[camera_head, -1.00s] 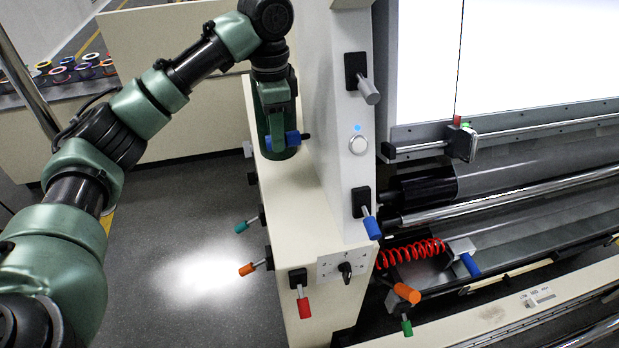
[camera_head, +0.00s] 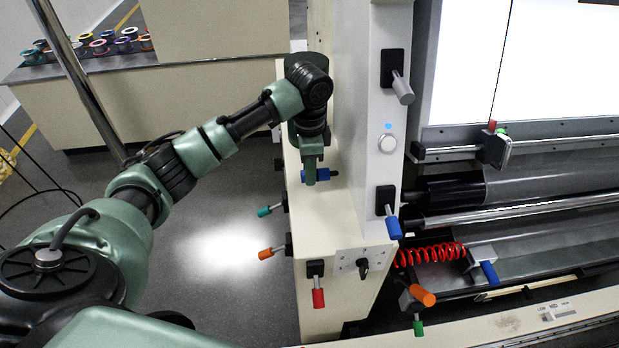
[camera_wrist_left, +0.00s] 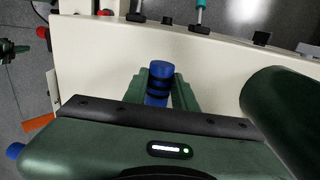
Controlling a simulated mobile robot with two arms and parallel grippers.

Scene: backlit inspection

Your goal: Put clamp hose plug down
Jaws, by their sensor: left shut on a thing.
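The clamp hose plug appears to be the blue, cylinder-shaped piece (camera_head: 322,175) at the top of the cream machine cabinet (camera_head: 345,215). In the left wrist view the blue plug (camera_wrist_left: 158,76) has dark bands and sits between the two green fingers. My left gripper (camera_head: 310,176) is shut on it, above the cream surface (camera_wrist_left: 105,70). The fingers and gripper body hide part of the plug. I cannot tell whether it touches the cabinet. My right gripper is in neither view.
Several coloured handles stick out of the cabinet, including a teal one (camera_head: 264,212), an orange one (camera_head: 265,254) and a red one (camera_head: 318,298). A white upright post (camera_head: 370,110) stands right beside the gripper. A red coiled hose (camera_head: 430,254) lies right. Open floor (camera_head: 215,210) is left.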

